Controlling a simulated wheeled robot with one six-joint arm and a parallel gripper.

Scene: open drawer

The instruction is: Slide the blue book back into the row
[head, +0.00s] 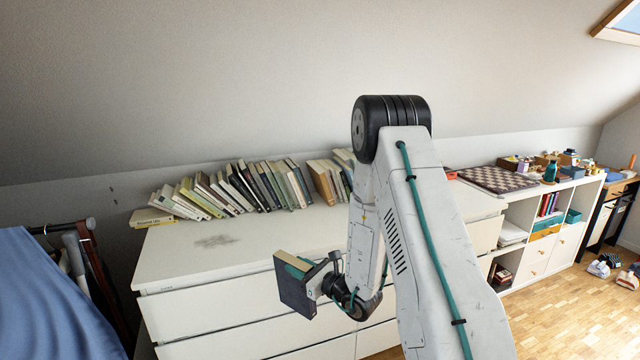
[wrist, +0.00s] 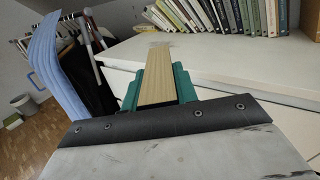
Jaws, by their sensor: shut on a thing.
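The blue book (head: 296,293) shows a dark, slate-blue cover in the head view. It is in my gripper (head: 302,268), in front of the white dresser's drawers and below its top. In the wrist view, the book's pale page edge (wrist: 158,72) stands between the two teal fingers of my gripper (wrist: 158,88), which are shut on it. The row of books (head: 240,188) leans along the back of the dresser top, apart from the held book. A gap shows between its left group and the tan books (head: 322,183). My arm hides part of the row's right end.
The white dresser top (head: 225,255) is clear in front of the row, apart from a grey smudge. A blue cloth (head: 60,300) and a clothes rack stand at the left. A chessboard (head: 497,179) lies on the shelf unit at the right.

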